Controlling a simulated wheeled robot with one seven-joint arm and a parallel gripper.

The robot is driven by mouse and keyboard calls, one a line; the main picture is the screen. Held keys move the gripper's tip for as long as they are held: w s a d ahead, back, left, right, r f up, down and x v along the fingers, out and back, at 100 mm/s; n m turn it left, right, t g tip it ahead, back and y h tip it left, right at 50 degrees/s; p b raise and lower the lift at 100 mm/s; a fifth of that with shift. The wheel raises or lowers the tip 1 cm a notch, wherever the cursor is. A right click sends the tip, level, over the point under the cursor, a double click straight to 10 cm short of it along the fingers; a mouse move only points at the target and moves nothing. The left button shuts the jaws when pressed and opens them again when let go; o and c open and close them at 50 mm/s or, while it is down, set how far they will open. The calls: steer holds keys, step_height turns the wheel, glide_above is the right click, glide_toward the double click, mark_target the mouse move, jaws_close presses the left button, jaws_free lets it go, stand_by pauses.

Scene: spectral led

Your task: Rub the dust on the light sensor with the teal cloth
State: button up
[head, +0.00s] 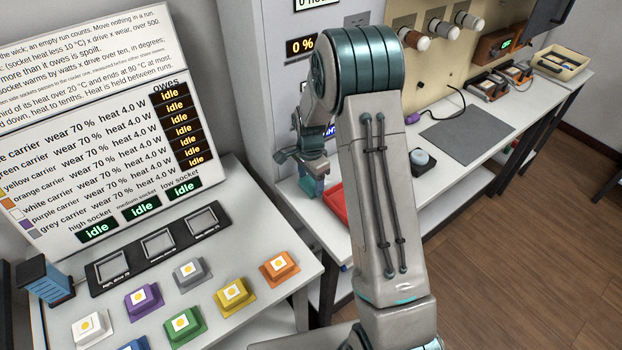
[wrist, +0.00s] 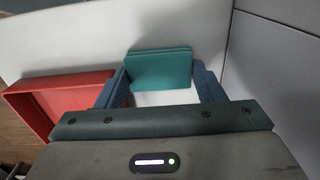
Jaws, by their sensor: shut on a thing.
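My gripper (wrist: 163,82) is shut on the teal cloth (wrist: 159,67), a folded flat pad spanning the space between its two blue fingers in the wrist view. In the head view my gripper (head: 312,182) is low beside the grey cabinet, over the left end of the white bench, partly hidden by my arm. The cloth is too small there to tell its edges. I cannot pick out the light sensor or any dust on it in either view.
A red tray (wrist: 62,97) is left of my gripper in the wrist view. The grey cabinet wall (wrist: 275,75) is close on the right. A table with coloured carriers (head: 232,292) stands at the front left. A grey mat (head: 468,135) lies clear on the bench.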

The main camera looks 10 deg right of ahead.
mark_target(311, 183)
steer(key=shift+r+p, duration=1.65)
steer(key=shift+r, duration=1.35)
